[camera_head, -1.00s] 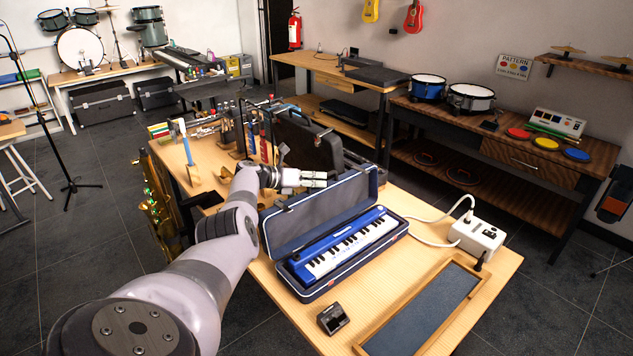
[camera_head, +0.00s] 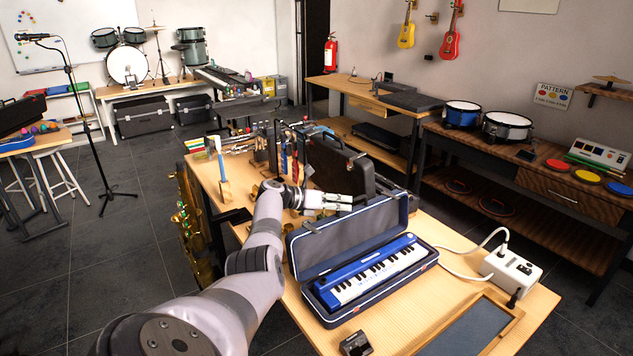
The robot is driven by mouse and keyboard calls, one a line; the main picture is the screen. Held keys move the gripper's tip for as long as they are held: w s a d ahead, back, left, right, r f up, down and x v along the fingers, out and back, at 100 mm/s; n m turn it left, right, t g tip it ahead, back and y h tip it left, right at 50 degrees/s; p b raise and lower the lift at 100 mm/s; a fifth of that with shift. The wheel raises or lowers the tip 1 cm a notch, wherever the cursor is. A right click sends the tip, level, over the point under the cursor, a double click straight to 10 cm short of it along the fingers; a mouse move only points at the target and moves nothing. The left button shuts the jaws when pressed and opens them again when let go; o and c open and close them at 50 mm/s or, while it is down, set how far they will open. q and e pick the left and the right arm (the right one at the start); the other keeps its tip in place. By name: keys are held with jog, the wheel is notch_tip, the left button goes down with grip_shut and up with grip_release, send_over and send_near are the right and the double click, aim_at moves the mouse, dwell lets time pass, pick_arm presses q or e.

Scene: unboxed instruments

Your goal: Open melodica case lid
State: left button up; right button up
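The melodica case (camera_head: 318,300) lies on the wooden table with its dark blue lid (camera_head: 345,240) standing open at the back. A blue melodica (camera_head: 372,272) with black and white keys lies inside the case. My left gripper (camera_head: 345,203) is behind the raised lid, near its upper edge. I cannot tell whether it touches the lid. Its fingers look small and close together, and their gap is not clear. My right gripper is not in view.
A black case (camera_head: 340,165) stands behind the melodica case. A white box (camera_head: 512,272) with a hose or cable sits to the right. A framed dark tray (camera_head: 470,330) and a small black device (camera_head: 356,343) lie in front.

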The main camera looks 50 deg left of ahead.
pick_arm(q)
jog(key=v, duration=0.9)
jog(key=shift+s, duration=0.25)
